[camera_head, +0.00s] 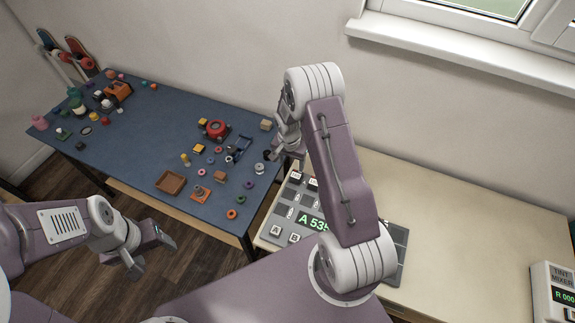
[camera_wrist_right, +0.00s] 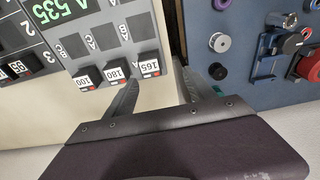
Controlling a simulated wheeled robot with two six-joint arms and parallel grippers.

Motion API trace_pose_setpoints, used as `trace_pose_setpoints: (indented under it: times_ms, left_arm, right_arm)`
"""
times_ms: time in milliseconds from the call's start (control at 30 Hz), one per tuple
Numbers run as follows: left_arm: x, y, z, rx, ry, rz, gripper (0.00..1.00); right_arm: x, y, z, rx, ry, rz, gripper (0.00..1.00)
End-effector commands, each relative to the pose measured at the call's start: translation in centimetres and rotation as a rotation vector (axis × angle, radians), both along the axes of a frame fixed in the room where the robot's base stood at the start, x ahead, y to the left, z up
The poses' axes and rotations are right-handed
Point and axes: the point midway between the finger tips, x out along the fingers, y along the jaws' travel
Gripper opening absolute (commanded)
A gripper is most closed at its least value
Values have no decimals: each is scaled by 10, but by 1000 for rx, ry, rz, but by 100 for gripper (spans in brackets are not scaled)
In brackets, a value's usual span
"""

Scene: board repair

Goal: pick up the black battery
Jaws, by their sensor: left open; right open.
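A small round black piece (camera_wrist_right: 218,71), which looks like the black battery, lies near the edge of the blue bench top in the right wrist view. In the head view it shows as a dark spot (camera_head: 267,155) just left of my right gripper (camera_head: 287,152). I cannot make out its details. My right gripper (camera_wrist_right: 160,80) is open and empty, with the black piece outside its jaws, beside one finger. My left gripper (camera_head: 150,252) is open and empty, in front of the blue bench over the floor.
A white spool (camera_wrist_right: 220,42) lies beside the black piece. The blue bench (camera_head: 150,150) holds many small parts and a brown tray (camera_head: 171,182). A grey panel (camera_head: 305,222) with labelled black blocks (camera_wrist_right: 118,73) lies on the pale table (camera_head: 470,215), whose right part is mostly clear.

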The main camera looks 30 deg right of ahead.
Motion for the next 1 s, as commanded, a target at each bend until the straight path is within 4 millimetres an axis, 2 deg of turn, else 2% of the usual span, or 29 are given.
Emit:
trace_pose_setpoints:
  times_ms: [33, 233, 433, 667, 800, 900, 1000]
  left_arm:
    - [0, 0, 9, 0, 1, 0, 63]
    - [0, 0, 9, 0, 1, 0, 63]
    - [0, 0, 17, 0, 1, 0, 63]
    - [0, 0, 22, 0, 1, 0, 63]
    - [0, 0, 32, 0, 0, 0, 63]
    - [0, 0, 32, 0, 0, 0, 63]
    - [0, 0, 32, 0, 1, 0, 63]
  right_arm:
    - [-7, -2, 1, 3, 19, -8, 64]
    - [-8, -5, -4, 4, 24, -13, 64]
    - [-6, -8, -34, 4, 24, -13, 64]
    - [-5, -10, -45, 4, 24, -13, 64]
    - [-2, -13, -68, 5, 25, -12, 64]
    - [0, -15, -84, 5, 23, -13, 64]
    - [1, -15, -90, 4, 21, -13, 64]
